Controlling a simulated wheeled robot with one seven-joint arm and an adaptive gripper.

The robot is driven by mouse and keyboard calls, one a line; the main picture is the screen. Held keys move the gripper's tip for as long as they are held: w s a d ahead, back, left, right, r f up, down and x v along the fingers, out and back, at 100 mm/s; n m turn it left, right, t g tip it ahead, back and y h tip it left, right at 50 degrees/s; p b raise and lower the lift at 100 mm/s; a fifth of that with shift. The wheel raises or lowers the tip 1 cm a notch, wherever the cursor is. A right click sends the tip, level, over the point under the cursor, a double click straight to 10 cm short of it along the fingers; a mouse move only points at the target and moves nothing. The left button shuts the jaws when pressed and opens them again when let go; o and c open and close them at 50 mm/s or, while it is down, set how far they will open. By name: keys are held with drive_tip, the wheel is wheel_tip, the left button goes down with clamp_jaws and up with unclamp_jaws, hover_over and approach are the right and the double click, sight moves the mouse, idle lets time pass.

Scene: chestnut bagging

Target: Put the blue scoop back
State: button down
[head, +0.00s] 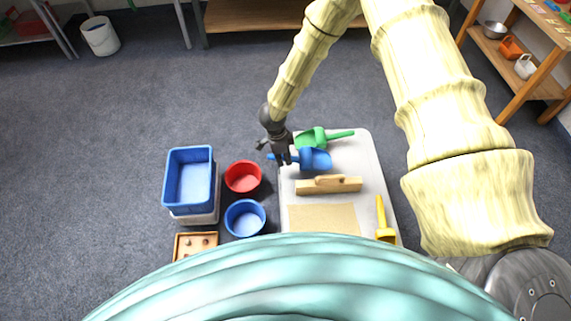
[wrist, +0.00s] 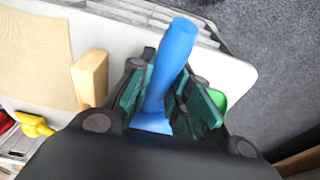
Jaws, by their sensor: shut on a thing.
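The blue scoop (head: 316,159) is at the upper part of the white board (head: 365,150), with its bowl to the right and its handle to the left. My gripper (head: 283,156) is at the handle, near the board's left edge. In the wrist view my gripper (wrist: 165,95) is shut on the scoop's blue handle (wrist: 172,60), which passes between the dark green finger pads. The bowl is mostly hidden there behind the gripper. I cannot tell whether the scoop touches the board.
A green scoop (head: 318,136) lies just behind the blue one. A wooden block with a handle (head: 328,185) lies in front, and a yellow tool (head: 383,222) at the right. Red (head: 243,177) and blue (head: 245,218) bowls and a blue bin (head: 189,181) stand left of the board.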

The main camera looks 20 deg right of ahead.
drive_tip(key=shift+f+b, duration=0.35)
drive_tip(key=shift+f, duration=1.7)
drive_tip(key=c, duration=1.3)
unclamp_jaws()
drive_tip(key=r, duration=0.4)
drive_tip(key=a+r+p, duration=0.1)
drive_tip(key=r, duration=0.3)
drive_tip(key=r+p, duration=0.1)
drive_tip(key=r, duration=0.3)
drive_tip(key=shift+w+a, duration=0.15)
drive_tip(key=shift+a, duration=0.2)
drive_tip(key=shift+f, duration=0.1)
